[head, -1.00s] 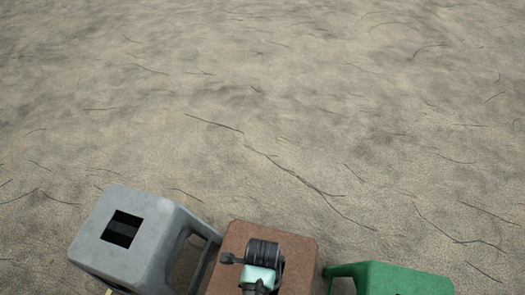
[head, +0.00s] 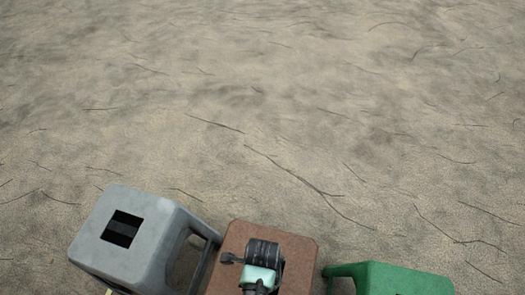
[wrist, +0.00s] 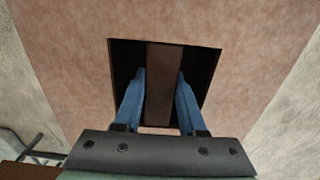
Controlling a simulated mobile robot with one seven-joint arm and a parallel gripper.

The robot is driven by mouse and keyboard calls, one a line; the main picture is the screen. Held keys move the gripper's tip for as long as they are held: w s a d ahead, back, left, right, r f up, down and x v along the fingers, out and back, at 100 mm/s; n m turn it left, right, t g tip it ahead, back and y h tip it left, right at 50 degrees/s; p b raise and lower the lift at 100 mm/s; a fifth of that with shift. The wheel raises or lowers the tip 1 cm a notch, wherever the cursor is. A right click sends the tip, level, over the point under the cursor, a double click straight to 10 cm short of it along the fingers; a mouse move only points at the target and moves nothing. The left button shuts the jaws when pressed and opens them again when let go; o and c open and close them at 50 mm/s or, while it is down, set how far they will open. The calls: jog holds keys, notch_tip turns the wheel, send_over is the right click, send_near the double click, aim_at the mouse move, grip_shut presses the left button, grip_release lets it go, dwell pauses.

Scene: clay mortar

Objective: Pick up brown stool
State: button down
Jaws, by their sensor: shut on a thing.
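The brown stool (head: 232,240) stands on the ground at the bottom middle of the head view, partly covered by my gripper and arm. In the wrist view its reddish-brown top (wrist: 240,40) fills most of the picture, with a dark square opening crossed by a brown bar (wrist: 163,85). My gripper (wrist: 161,75) has its two blue fingers down in the opening, one on each side of the bar, and is shut on it. In the head view my gripper is over the stool's top, and its fingertips are hidden there.
A grey stool (head: 150,225) with a square opening stands close on the left. A green stool (head: 400,279) stands close on the right, cut off by the picture's edge. The sandy, cracked ground (head: 270,90) beyond the stools is clear.

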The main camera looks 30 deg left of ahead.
jog(key=shift+w+r, duration=0.1)
jog(key=shift+r, duration=0.05)
jog(key=shift+r, duration=0.2)
notch_tip(320, 180, up, 18)
jog(key=p, duration=0.6)
jog(key=shift+f, duration=0.25)
notch_tip(320, 180, up, 24)
jog(key=p, duration=2.7)
jog(key=shift+f, duration=0.1)
